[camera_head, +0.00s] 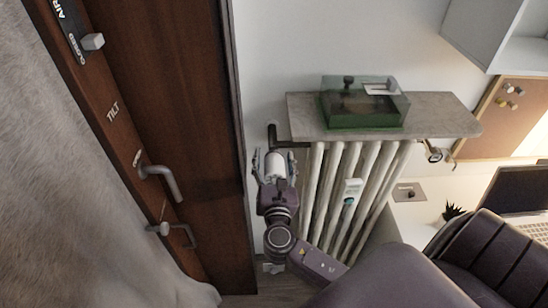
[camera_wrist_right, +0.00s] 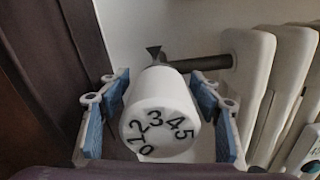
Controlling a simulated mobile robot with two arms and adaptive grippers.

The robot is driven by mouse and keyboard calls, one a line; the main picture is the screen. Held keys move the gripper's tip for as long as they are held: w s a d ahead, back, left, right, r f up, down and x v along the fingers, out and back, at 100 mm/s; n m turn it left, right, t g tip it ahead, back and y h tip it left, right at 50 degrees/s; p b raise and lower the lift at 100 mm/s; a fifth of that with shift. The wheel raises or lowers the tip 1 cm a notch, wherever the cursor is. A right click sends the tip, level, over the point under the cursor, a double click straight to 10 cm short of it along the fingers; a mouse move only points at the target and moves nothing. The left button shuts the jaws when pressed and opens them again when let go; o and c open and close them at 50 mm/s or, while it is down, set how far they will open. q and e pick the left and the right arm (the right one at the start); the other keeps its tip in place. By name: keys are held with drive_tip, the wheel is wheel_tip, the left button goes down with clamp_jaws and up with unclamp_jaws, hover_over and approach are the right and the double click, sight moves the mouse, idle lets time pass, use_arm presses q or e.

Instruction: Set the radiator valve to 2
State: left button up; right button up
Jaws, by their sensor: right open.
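The radiator valve is a white round knob (camera_head: 275,165) on a dark pipe at the radiator's upper left. In the right wrist view the knob (camera_wrist_right: 160,98) shows its end face with dark numbers from 0 to 5. The 3 is uppermost, roughly below a dark pointer (camera_wrist_right: 153,52) behind the knob; the 2 lies to its left. My right gripper (camera_head: 274,160) has its fingers on both sides of the knob. In the wrist view the open gripper (camera_wrist_right: 162,100) shows blue pads, with gaps between them and the knob. My left gripper is out of view.
The pale ribbed radiator (camera_head: 335,190) stands just right of the valve, under a grey shelf (camera_head: 440,117) holding a green clear-lidded box (camera_head: 362,103).

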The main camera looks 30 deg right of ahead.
drive_tip(key=shift+c, duration=0.6)
drive_tip(key=c, duration=1.1)
drive_tip(key=shift+o, duration=0.2)
drive_tip(key=shift+f, duration=0.1)
drive_tip(key=m+b, duration=0.3)
drive_tip(key=m, duration=0.1)
drive_tip(key=shift+f, duration=0.15)
drive_tip(key=m+b, duration=0.2)
drive_tip(key=m, duration=0.1)
drive_tip(key=shift+m+b, duration=0.55)
drive_tip(key=shift+m, duration=0.25)
drive_tip(key=shift+r, duration=0.2)
